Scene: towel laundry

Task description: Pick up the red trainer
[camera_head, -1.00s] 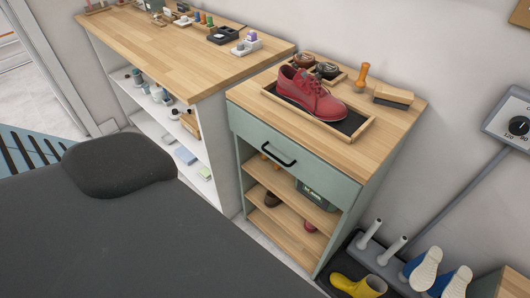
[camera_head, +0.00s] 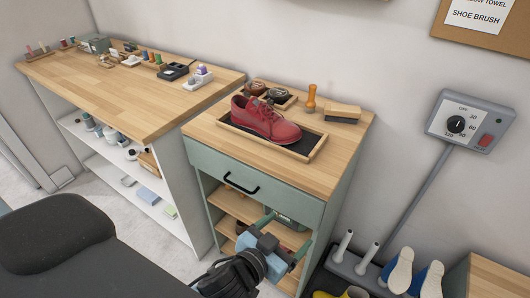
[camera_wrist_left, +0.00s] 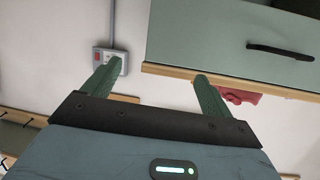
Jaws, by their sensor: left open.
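The red trainer (camera_head: 266,119), a laced shoe with a dark sole, lies sole down in a shallow wooden tray (camera_head: 304,155) with a dark mat, on top of the green cabinet (camera_head: 255,185). Its toe points right. My left gripper (camera_head: 286,236) is open and empty, low in front of the cabinet's open shelves and apart from the trainer. The left wrist view looks upside down. There the green fingers (camera_wrist_left: 155,74) stand apart, and part of the red trainer (camera_wrist_left: 238,95) shows beyond the cabinet's wooden top edge. My right gripper is not in view.
The drawer handle (camera_head: 240,187) sticks out from the cabinet front. A longer wooden bench (camera_head: 140,95) stands left. A shoe rack (camera_head: 350,262) is at lower right.

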